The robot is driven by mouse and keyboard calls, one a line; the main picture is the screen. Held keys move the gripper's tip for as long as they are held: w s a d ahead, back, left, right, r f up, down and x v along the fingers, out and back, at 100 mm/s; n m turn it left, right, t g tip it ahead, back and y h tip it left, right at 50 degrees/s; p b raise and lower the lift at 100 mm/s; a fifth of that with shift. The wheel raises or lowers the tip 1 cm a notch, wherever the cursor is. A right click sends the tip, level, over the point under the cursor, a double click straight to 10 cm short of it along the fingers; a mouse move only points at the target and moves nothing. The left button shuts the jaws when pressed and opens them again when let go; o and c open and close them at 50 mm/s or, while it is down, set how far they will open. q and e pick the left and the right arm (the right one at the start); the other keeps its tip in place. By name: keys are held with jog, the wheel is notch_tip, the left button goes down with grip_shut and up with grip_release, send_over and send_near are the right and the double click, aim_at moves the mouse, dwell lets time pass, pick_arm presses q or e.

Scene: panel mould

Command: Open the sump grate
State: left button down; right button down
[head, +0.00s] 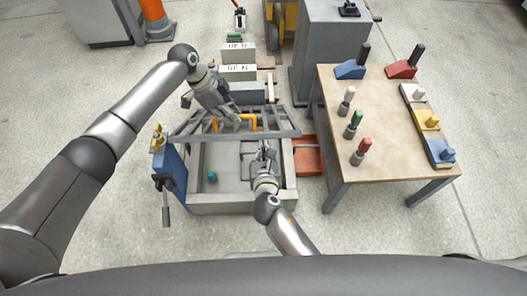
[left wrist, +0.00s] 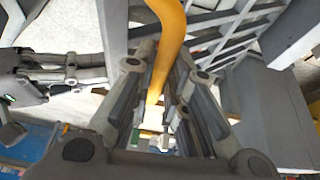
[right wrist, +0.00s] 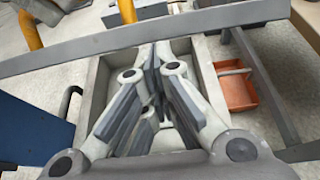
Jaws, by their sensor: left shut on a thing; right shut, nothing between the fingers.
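The sump grate (head: 284,134) is a grey barred frame with yellow handles. In the head view it stands tilted up over the far part of the sump box (head: 235,205), whose near part is open to view. My left gripper (head: 236,119) is shut on a yellow handle (left wrist: 168,40), which runs between its fingers in the left wrist view. My right gripper (head: 265,150) is shut and empty over the open sump, on the near side of the grate. In the right wrist view (right wrist: 155,55) its fingertips meet, and a grate bar (right wrist: 150,38) crosses beyond them.
A small teal object (head: 212,177) lies in the sump. A blue panel with a lever (head: 166,205) stands at the box's left. An orange-red bin (head: 308,155) is at its right, then a table (head: 385,125) with several coloured handled pieces. Blocks and a grey cabinet (head: 328,50) stand behind.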

pick_arm(q)
jog(key=c, duration=1.6)
grip_release()
jog(key=shift+s+a+f, duration=0.1)
jog(key=shift+s+f, duration=0.25)
jog(key=shift+f, duration=0.4)
jog(key=shift+o, duration=0.7)
jog(key=shift+r, duration=0.1)
pick_arm(e)
jog(key=shift+w+r, duration=0.4)
jog(key=shift+w, duration=0.05)
pick_arm(q)
jog(key=shift+w+r, duration=0.1)
